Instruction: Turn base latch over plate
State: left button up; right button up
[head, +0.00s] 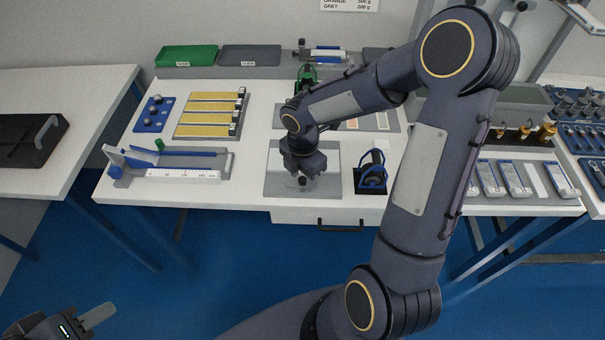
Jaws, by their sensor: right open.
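My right gripper (303,181) points down over a flat grey-and-white plate and base (325,186) at the front middle of the white table. Its jaws are open and partly hidden by its own body; whether they touch anything I cannot tell. I cannot make out the latch; it may be hidden behind the gripper. A green device (307,75) shows behind my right forearm. My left gripper (98,316) is at the bottom left corner, away from the table. Only one finger of it shows clearly.
A blue stand (372,184) is close on the right of the plate. A blue-and-white ruler device (185,174) and yellow strips (209,115) lie to the left. Green (187,55) and grey (250,55) trays stand at the back. My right arm covers much of the table's right part.

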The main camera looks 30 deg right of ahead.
grip_shut()
jog(key=m+b, duration=0.1)
jog(key=m, duration=0.2)
jog(key=shift+m+b, duration=0.3)
jog(key=shift+m, duration=0.1)
jog(key=m+b, duration=0.1)
jog(key=m, duration=0.3)
jog(key=shift+m+b, duration=0.3)
jog(key=shift+b, duration=0.05)
jog(key=m+b, duration=0.1)
jog(key=m, duration=0.3)
jog(key=shift+m+b, duration=0.5)
jog(key=shift+m, duration=1.6)
